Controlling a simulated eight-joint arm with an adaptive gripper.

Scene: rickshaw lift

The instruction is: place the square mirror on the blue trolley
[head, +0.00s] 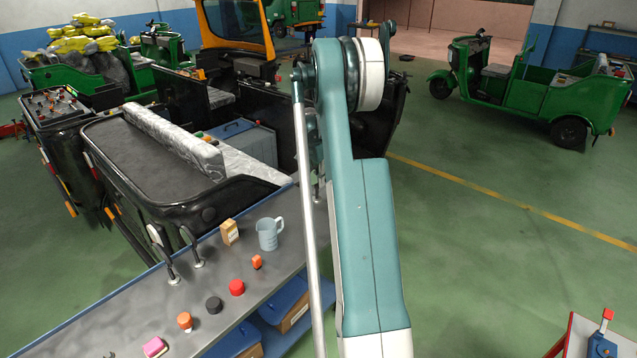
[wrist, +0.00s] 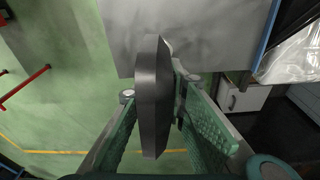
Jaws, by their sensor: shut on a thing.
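In the wrist view, my gripper (wrist: 157,97) has its green ribbed fingers on both sides of a dark grey, flat-sided thing, seen nearly edge-on. This looks like the square mirror (wrist: 153,95); its reflecting face does not show clearly. It is held near the edge of a grey top, with green floor visible below. In the head view my arm hides the gripper and the mirror. A long grey-topped bench with blue edging (head: 130,318) runs along the lower left; I cannot tell whether this is the blue trolley.
On the bench are a blue-grey jug (head: 269,233), a small box (head: 229,232), a red cap (head: 236,287), a black cap (head: 214,305) and a pink block (head: 154,347). A black rickshaw body (head: 150,170) stands behind. Open floor lies right. A red-edged stand (head: 580,335) is lower right.

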